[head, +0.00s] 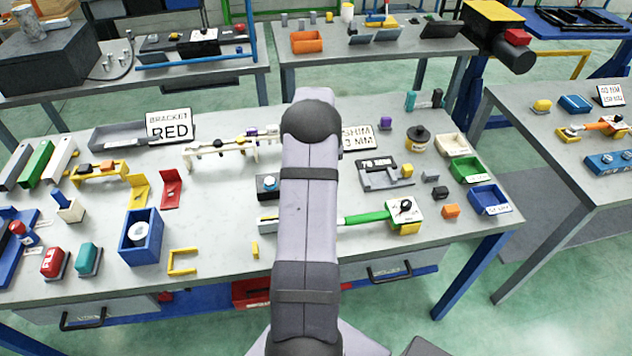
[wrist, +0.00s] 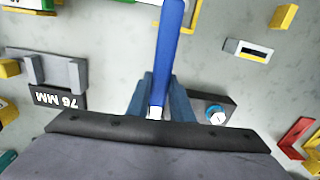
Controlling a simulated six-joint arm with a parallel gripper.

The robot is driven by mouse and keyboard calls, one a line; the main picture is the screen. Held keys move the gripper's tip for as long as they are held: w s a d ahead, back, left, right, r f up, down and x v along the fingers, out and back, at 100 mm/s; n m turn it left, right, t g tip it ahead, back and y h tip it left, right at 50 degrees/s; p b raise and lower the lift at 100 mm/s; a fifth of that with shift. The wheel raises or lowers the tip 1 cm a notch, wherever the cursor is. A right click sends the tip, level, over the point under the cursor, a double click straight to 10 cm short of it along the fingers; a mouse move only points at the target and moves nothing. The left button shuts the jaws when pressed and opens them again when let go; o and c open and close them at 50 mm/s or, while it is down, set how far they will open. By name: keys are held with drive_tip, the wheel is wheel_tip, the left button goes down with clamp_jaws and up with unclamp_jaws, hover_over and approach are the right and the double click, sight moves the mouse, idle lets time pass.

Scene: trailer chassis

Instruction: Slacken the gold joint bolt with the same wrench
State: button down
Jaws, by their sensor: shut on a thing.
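The wrench (wrist: 170,45) shows in the wrist view as a long blue handle with a pale end. My gripper (wrist: 160,105) is shut on it near that end, and the handle runs up out of the top of the picture. The wrench's other end is out of view. A yellow part (wrist: 191,18) lies beside the handle near the top edge. I cannot make out a gold bolt on it. In the head view my arm hides the gripper and wrench. A green bar (head: 368,216) runs right from behind the arm to a pale block (head: 404,208) with a black knob.
A dark block with a blue bolt (wrist: 215,115) stands right of my gripper. A grey 76 MM gauge (wrist: 45,75) is at left. Red and yellow brackets (head: 171,188), a blue box (head: 141,240) and coloured bins (head: 466,169) also stand on the bench. The bench's front edge is near.

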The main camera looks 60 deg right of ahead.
drive_tip(key=shift+d+r, duration=0.1)
drive_tip(key=shift+d, duration=0.05)
drive_tip(key=shift+s+d+n, duration=0.4)
drive_tip(key=shift+d+n, duration=0.05)
drive_tip(key=shift+n, duration=0.45)
drive_tip(key=shift+s+d, duration=0.1)
drive_tip(key=shift+d, duration=0.05)
drive_tip(key=shift+s+d+n+p, duration=0.3)
drive_tip(key=shift+d+n, duration=0.2)
drive_tip(key=shift+n, duration=0.4)
drive_tip(key=shift+d, duration=0.1)
drive_tip(key=shift+s+d+n, duration=0.2)
drive_tip(key=shift+d+n, duration=0.4)
drive_tip(key=shift+n, duration=0.3)
drive_tip(key=shift+d, duration=0.1)
drive_tip(key=shift+s+d+n, duration=0.1)
drive_tip(key=shift+d+n, duration=0.5)
drive_tip(key=shift+n, duration=0.4)
